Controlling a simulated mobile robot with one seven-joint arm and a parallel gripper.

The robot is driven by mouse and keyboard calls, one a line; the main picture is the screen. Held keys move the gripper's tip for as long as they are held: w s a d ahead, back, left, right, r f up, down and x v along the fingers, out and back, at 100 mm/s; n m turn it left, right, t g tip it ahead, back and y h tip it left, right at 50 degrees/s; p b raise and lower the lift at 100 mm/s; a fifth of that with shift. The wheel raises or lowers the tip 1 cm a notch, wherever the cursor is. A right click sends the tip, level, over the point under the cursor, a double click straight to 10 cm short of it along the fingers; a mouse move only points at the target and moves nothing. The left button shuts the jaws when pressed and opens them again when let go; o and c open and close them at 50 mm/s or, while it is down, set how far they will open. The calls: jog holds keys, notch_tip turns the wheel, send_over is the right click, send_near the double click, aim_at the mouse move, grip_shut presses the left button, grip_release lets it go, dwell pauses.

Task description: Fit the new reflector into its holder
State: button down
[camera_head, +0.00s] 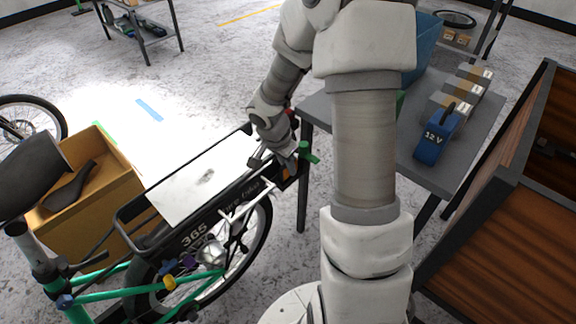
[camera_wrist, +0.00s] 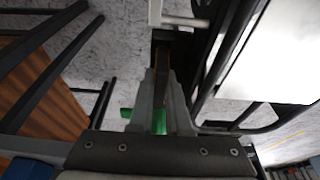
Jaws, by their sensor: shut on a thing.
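My gripper (camera_head: 288,166) is at the rear end of the bike's black rack (camera_head: 185,222), low and partly hidden by its own wrist. In the wrist view my gripper (camera_wrist: 164,72) is shut on a narrow dark piece with a brownish-amber edge, which looks like the reflector (camera_wrist: 163,58). An orange patch shows at the fingers in the head view. The holder cannot be made out clearly. A pale bracket with a rod (camera_wrist: 185,21) lies just beyond the fingertips. Whether the reflector touches anything there cannot be told.
A grey table (camera_head: 468,135) with a blue 12 V battery (camera_head: 435,138) and several small boxes stands right of the rack. A green part (camera_head: 309,152) sits close beside my gripper. A wooden-sided cargo box (camera_head: 505,240) is at right; a cardboard box (camera_head: 120,185) is at left.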

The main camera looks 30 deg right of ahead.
jog(key=shift+f+b, duration=0.45)
jog(key=shift+r, duration=0.25)
jog(key=shift+r+p, duration=0.55)
jog(key=shift+r, duration=0.15)
jog(key=shift+f+b, duration=0.95)
jog(key=shift+b, duration=0.2)
jog(key=c, duration=0.8)
grip_release()
jog(key=shift+r, duration=0.15)
